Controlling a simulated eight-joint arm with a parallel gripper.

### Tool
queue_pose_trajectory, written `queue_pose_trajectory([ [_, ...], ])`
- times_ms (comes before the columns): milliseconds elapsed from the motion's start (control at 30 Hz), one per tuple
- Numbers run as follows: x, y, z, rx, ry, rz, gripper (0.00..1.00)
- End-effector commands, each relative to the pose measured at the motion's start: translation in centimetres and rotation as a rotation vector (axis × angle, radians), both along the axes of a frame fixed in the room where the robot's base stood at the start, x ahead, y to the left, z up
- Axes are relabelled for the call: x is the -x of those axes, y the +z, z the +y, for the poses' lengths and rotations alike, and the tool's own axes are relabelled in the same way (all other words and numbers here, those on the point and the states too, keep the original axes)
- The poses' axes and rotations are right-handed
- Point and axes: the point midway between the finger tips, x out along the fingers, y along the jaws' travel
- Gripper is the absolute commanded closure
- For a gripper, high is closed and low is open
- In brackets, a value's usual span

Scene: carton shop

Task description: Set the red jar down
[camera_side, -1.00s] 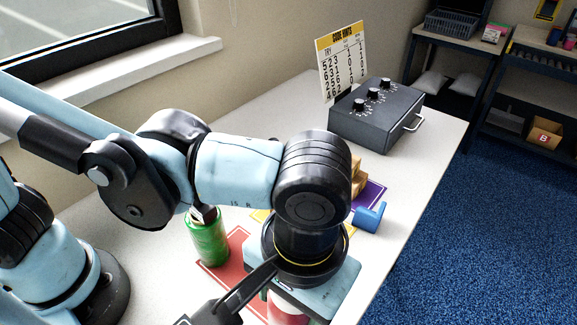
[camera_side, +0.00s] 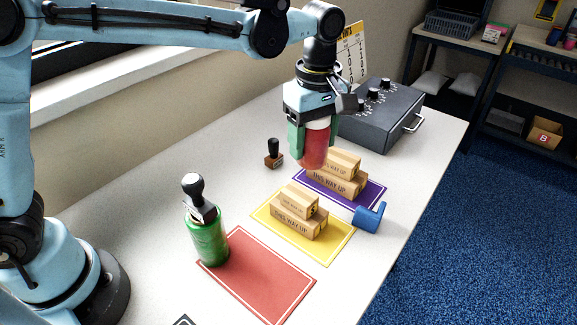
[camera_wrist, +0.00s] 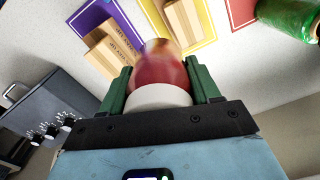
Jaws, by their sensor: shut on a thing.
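The red jar (camera_side: 315,146) has a red body and a pale band at its top. My gripper (camera_side: 312,140) is shut on it and holds it upright, raised above the far part of the table, in front of the dark box and by the purple mat (camera_side: 366,196). In the wrist view the red jar (camera_wrist: 160,76) sits between the two green fingers of my gripper (camera_wrist: 162,88). In the side view the jar overlaps the wooden blocks on the purple mat; I cannot tell its exact height.
Wooden blocks (camera_side: 338,180) stand on the purple mat, and more blocks (camera_side: 296,212) on the yellow mat (camera_side: 325,250). A stamp (camera_side: 273,155), a blue piece (camera_side: 369,217) and a dark dial box (camera_side: 385,122) stand nearby.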

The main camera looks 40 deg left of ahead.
Motion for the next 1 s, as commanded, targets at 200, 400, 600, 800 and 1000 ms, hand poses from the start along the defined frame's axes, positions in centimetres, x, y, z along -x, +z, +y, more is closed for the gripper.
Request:
queue_pose_trajectory([
  [200, -4.8, -0.3, 8.4, 0.006, 0.319, -0.010, 0.75],
  [400, -6.4, -0.5, 12.5, 0.009, 0.463, -0.016, 0.75],
  [600, -7.3, -1.5, 14.9, 0.010, 0.497, -0.017, 0.75],
  [800, -8.9, -4.0, 18.7, 0.010, 0.496, -0.017, 0.75],
  [1000, -10.3, -6.3, 22.3, 0.010, 0.494, -0.017, 0.75],
])
